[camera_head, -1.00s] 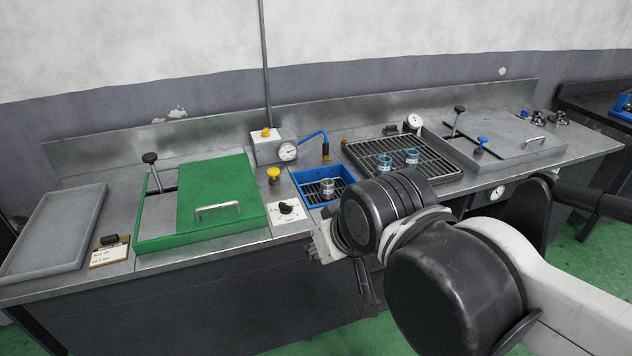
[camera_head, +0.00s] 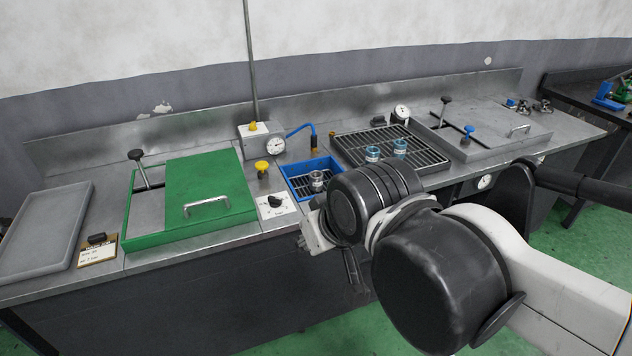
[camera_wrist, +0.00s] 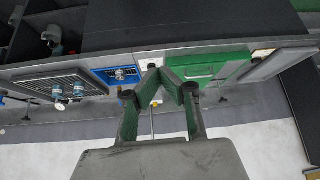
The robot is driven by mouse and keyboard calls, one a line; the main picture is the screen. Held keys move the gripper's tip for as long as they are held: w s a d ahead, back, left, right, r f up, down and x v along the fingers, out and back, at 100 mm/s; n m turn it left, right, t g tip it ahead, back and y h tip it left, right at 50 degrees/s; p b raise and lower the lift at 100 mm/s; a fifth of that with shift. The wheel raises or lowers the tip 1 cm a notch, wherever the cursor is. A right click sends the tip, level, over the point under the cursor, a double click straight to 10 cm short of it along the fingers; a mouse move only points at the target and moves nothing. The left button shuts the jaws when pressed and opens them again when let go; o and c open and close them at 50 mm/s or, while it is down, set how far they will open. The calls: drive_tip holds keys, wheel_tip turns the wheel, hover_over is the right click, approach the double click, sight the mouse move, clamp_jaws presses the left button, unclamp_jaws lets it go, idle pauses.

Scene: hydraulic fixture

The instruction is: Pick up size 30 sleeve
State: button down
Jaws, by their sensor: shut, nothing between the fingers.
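Two sleeves with blue-teal bands, a left one (camera_head: 372,153) and a right one (camera_head: 400,147), stand on the dark grate in the head view. A greyer sleeve (camera_head: 316,181) stands in the blue tray (camera_head: 292,187). No size marking is readable. The banded sleeves also show small at the left of the wrist view (camera_wrist: 78,89). My gripper (camera_wrist: 171,72) is shut and empty, its fingertips together in the wrist view. In the head view it is mostly hidden behind my arm, in front of the bench and apart from all the sleeves.
The grate (camera_head: 432,157) sits right of the blue tray. A green-lidded box (camera_head: 215,178) with a handle and a grey tray (camera_head: 80,218) are to the left. A gauge unit (camera_head: 258,148) and yellow knob (camera_head: 262,166) stand near the blue tray. A lidded metal box (camera_head: 500,130) is right.

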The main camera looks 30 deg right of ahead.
drive_tip(key=c, duration=0.9)
unclamp_jaws()
drive_tip(key=shift+c, duration=0.2)
